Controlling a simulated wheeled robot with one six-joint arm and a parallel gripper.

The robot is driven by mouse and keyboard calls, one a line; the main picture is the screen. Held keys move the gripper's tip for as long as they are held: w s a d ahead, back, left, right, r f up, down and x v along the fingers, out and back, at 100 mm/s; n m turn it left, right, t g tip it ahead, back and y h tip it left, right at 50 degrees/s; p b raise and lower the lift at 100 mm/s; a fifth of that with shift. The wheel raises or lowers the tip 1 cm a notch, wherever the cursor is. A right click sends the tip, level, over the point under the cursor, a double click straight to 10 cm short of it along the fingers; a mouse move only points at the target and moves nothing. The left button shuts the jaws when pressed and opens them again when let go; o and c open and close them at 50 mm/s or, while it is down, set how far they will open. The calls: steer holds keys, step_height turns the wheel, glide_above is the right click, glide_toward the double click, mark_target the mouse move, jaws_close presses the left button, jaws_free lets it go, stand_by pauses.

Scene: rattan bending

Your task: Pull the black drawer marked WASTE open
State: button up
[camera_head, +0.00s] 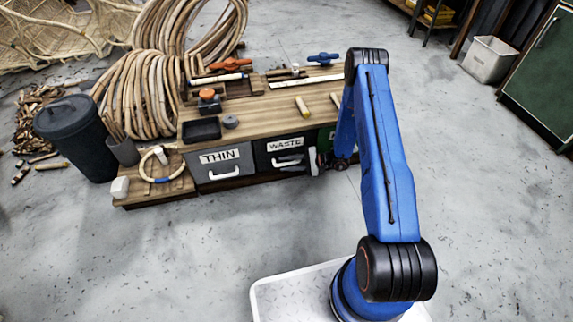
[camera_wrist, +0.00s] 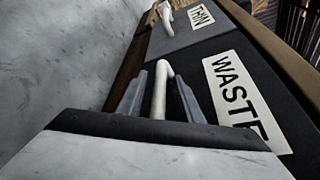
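The black drawer marked WASTE (camera_head: 262,161) sits in the front of the wooden bench, right of the grey THIN drawer, and looks shut. Its white handle (camera_head: 287,161) is on the front below the label. In the wrist view the WASTE label (camera_wrist: 236,98) is at the right. My gripper (camera_head: 318,166) is at the right end of this handle in the head view. In the wrist view my gripper (camera_wrist: 161,82) has its two fingers apart, one on each side of the white handle (camera_wrist: 160,92), with small gaps showing. Whether either finger touches it is hard to tell.
The THIN drawer (camera_head: 223,172) is shut on the left. A green drawer (camera_head: 325,139) is partly hidden behind my arm on the right. Tools and a black tray (camera_head: 202,130) lie on the bench top (camera_head: 262,112). The floor (camera_head: 230,235) before the drawers is clear.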

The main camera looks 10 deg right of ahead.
jaws_close()
steer(key=shift+s, duration=0.1)
